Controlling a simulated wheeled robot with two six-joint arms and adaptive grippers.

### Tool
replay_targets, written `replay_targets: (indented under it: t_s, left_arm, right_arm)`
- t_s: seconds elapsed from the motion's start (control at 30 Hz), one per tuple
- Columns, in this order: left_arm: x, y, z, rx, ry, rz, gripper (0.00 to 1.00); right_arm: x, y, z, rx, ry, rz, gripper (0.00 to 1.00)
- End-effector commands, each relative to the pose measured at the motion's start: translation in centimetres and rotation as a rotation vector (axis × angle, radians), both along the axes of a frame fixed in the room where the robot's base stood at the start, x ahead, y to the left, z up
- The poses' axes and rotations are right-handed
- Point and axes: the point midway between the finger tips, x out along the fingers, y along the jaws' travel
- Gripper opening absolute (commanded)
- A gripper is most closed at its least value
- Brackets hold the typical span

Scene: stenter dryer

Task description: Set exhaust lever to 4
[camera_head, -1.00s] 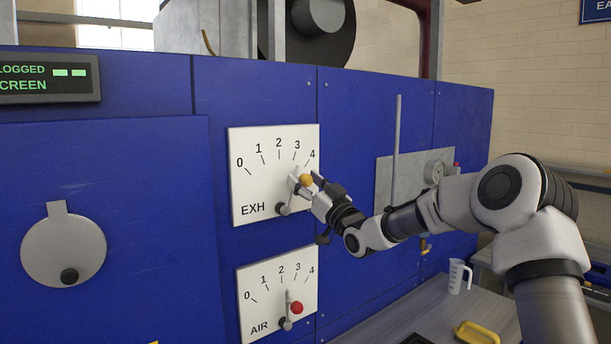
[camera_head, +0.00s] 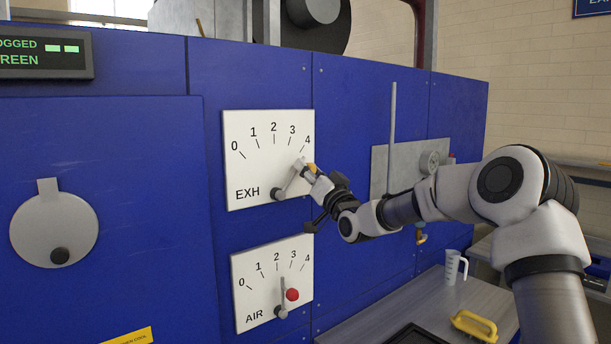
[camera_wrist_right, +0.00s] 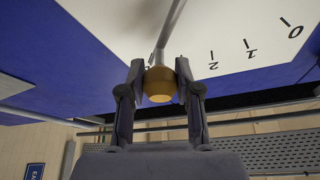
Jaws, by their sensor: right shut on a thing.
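The EXH dial plate (camera_head: 240,165) is white with numbers 0 to 4, on the blue machine front. Its exhaust lever (camera_head: 288,182) is a grey bar leaning up and right from a dark pivot, toward the 4 end of the scale; exact alignment with the mark is hard to tell. My right gripper (camera_head: 308,168) is shut on the lever's yellow-orange knob (camera_head: 312,168), which it partly hides. In the right wrist view the knob (camera_wrist_right: 160,84) sits between both fingers, with the lever rod behind it; 3 and 4 are out of sight there. My left gripper is not in view.
A grey panel with a gauge (camera_head: 429,163) and a vertical rod (camera_head: 392,140) are to the right.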

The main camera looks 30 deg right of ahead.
Motion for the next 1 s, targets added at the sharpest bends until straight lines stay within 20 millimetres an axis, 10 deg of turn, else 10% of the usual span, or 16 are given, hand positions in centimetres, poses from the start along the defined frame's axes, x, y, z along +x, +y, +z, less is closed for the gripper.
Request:
replay_targets:
  t_s: [0.1,0.13,0.2,0.57,1.0]
  left_arm:
    - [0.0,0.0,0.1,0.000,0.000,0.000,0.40]
    - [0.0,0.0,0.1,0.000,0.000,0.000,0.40]
    - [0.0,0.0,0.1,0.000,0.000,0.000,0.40]
    - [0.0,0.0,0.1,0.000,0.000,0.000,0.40]
    - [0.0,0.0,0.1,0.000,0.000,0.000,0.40]
  right_arm:
    - [0.0,0.0,-0.1,0.000,0.004,0.001,0.00]
    - [0.0,0.0,-0.1,-0.001,0.004,0.000,0.40]
    - [0.0,0.0,-0.1,-0.001,0.004,0.000,0.59]
    - [-0.4,0.0,-0.2,-0.001,0.003,0.000,0.59]
    - [-9.4,0.5,-3.7,0.006,0.001,0.001,0.59]
